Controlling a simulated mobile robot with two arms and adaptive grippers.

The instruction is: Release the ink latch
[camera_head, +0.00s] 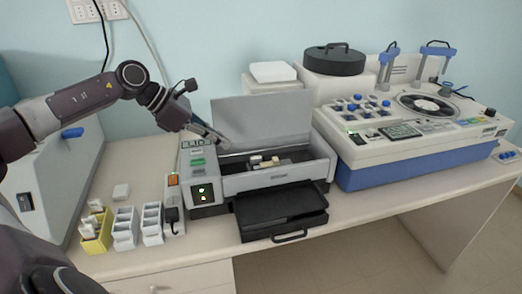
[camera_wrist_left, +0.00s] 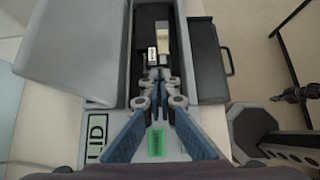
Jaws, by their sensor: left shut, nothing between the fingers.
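The grey slide printer (camera_head: 285,178) stands open on the bench, its lid (camera_head: 262,120) raised at the back. Inside its bay is a small beige and white part (camera_head: 262,162) on a dark carriage. The wrist view shows it as a beige block (camera_wrist_left: 161,40) with a white labelled piece beside it; which piece is the ink latch I cannot tell. My left gripper (camera_head: 224,143) is shut and empty above the left end of the bay. In the wrist view its fingertips (camera_wrist_left: 157,75) point towards the block and hide part of the carriage.
A black tray (camera_head: 280,212) sticks out at the printer's front. Yellow (camera_head: 97,232) and white slide holders (camera_head: 125,230) stand to the left. A white and blue staining machine (camera_head: 410,150) stands to the right. The raised lid bounds the space behind the bay.

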